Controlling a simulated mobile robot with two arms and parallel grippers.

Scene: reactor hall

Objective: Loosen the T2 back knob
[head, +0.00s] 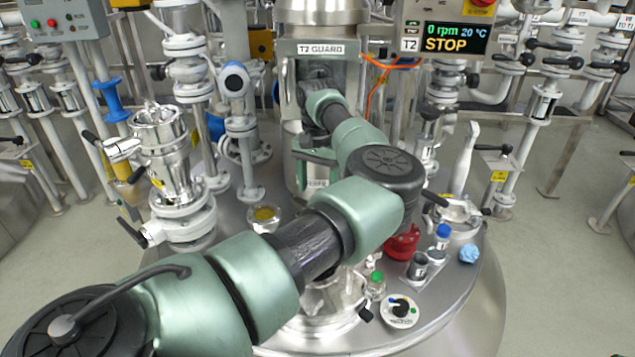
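The T2 guard (321,48) is a labelled metal housing in the middle of the head view, with an open front. My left arm comes in from the lower left, crosses the vessel top and bends up so that its wrist is at the guard opening. My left gripper and its fingers are hidden behind the wrist, so I cannot see what they touch. I cannot make out the T2 back knob; the arm and guard cover that area. The T2 display (455,38) reads 0 rpm, 20 °C and STOP. My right gripper is not in view.
On the vessel lid right of my arm are a red part (403,242), a blue-capped bottle (442,236), a blue crumpled piece (469,252), a green-capped bottle (376,284) and a white dial (401,310). A metal valve column (172,165) stands left. Pipes fill the back.

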